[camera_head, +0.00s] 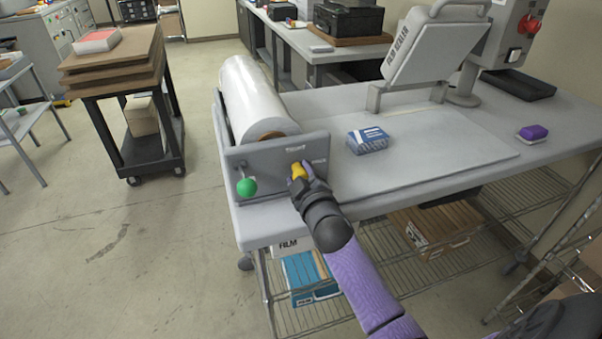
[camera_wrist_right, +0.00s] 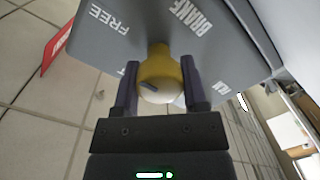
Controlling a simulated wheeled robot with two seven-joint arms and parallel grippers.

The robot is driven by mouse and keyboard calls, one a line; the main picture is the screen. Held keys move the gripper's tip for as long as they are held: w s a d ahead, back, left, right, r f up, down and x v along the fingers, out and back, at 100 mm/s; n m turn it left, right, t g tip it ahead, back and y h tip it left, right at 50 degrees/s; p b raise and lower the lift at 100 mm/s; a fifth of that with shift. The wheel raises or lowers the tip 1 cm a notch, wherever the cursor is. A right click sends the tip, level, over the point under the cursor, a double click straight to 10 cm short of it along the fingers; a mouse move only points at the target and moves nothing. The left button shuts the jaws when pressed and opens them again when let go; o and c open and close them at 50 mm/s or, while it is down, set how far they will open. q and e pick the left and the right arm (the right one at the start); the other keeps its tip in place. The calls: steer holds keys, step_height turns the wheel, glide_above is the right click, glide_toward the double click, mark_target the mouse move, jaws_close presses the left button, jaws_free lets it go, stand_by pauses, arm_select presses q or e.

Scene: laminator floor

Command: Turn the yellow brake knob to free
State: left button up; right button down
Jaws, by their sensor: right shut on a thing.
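The yellow brake knob (camera_head: 298,170) sits on the grey end panel (camera_head: 262,160) of the film roll holder. In the right wrist view the knob (camera_wrist_right: 160,68) is between the two fingers of my right gripper (camera_wrist_right: 158,90), which is shut on it. The knob's face carries a short dark mark. The words FREE and BRAKE are printed on the panel; another label is partly hidden behind the fingers. In the head view my right gripper (camera_head: 302,180) covers part of the knob. My left gripper is not in view.
A green ball handle (camera_head: 246,187) sticks out left of the knob. A white film roll (camera_head: 258,98) lies behind the panel. A blue-and-white box (camera_head: 367,140), the film sealer (camera_head: 435,45) and a purple block (camera_head: 533,132) are on the bench. Open floor lies left.

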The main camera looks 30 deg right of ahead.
steer(key=shift+f, duration=0.1)
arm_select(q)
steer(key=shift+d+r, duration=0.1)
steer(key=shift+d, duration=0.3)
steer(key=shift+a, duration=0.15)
arm_select(e)
steer(key=c, duration=0.6)
jaws_free()
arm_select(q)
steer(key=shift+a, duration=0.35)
arm_select(e)
steer(key=o, duration=0.5)
steer(key=shift+c, duration=0.2)
arm_select(q)
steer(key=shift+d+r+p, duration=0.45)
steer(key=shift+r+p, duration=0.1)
steer(key=shift+p, duration=0.05)
arm_select(e)
steer(key=v, duration=1)
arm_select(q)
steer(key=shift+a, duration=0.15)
arm_select(e)
steer(key=shift+d, duration=0.1)
